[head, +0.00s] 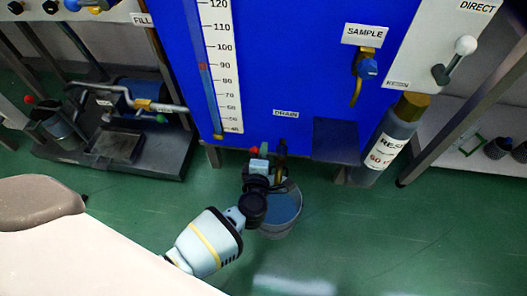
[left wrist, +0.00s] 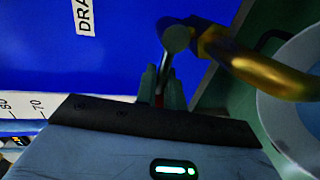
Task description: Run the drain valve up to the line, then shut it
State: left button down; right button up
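The drain valve (head: 281,148) is a brass fitting low on the blue tank, below the DRAIN label (head: 286,114). Its brass spout also shows in the left wrist view (left wrist: 262,72). My left gripper (head: 259,160) is at the valve. In the left wrist view its fingers (left wrist: 161,92) stand close together on either side of the lever's red grip and look shut on it. A bucket (head: 267,232) stands under the spout, with a blue-grey inside, partly hidden by my arm. The gauge scale (head: 222,60) has a red mark near 90; the liquid level is unclear. My right gripper is out of view.
Right of the drain are a SAMPLE tap (head: 367,68), a blue box-like ledge (head: 336,140), a RESIN cylinder (head: 390,140) and a DIRECT lever (head: 455,60). A pump stand (head: 118,150) is at left. Green floor around the bucket is mostly clear.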

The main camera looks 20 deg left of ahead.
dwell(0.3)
pick_arm(q)
jog(key=shift+r+m+p, duration=0.45)
jog(key=shift+m+p, duration=0.05)
jog(key=shift+p, duration=0.35)
jog(key=shift+d+r+m+y+p, duration=0.1)
jog(key=shift+r+m+y+p, duration=0.1)
jog(key=shift+m+y+p, duration=0.3)
jog(key=shift+f, duration=0.1)
jog(key=c, duration=1.6)
grip_release()
jog(key=shift+c, duration=0.2)
